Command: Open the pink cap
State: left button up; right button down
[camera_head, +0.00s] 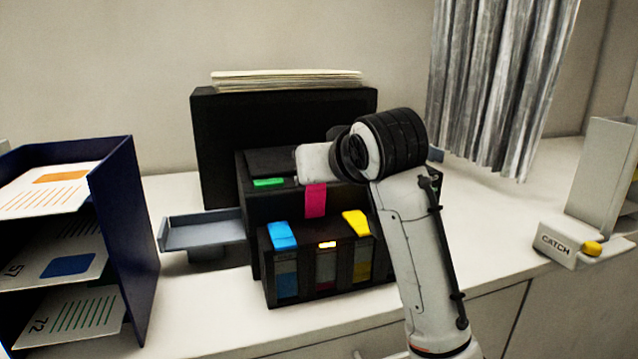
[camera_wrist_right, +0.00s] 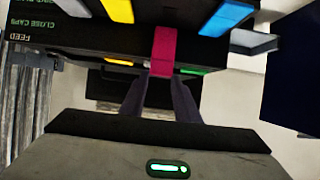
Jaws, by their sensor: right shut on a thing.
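The pink cap (camera_head: 316,201) stands upright above the front ink tanks of the black printer (camera_head: 290,160). The blue cap (camera_head: 282,236) and the yellow cap (camera_head: 356,223) lie lower, on either side of it. My right arm reaches in from the lower right, its wrist just above the pink cap; its fingertips are hidden in the head view. In the right wrist view, my right gripper (camera_wrist_right: 160,78) is shut on the end of the pink cap (camera_wrist_right: 164,48). My left gripper is not in view.
A grey tray (camera_head: 203,231) juts from the printer's left side. A dark blue paper rack (camera_head: 122,215) stands at the left. A white CATCH box (camera_head: 565,245) with a yellow knob sits at the right. The counter (camera_head: 195,318) in front is clear.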

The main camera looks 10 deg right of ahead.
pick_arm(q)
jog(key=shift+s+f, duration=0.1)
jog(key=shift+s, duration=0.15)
pick_arm(e)
jog(key=shift+w+r+g, duration=0.4)
jog(key=shift+w+r, duration=0.25)
jog(key=shift+r, duration=0.05)
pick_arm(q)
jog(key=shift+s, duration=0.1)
pick_arm(e)
jog(key=c, duration=1.3)
grip_release()
jog(key=shift+c, duration=0.2)
jog(key=shift+f, duration=0.2)
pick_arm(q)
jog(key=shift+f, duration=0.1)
pick_arm(e)
jog(key=v, duration=1)
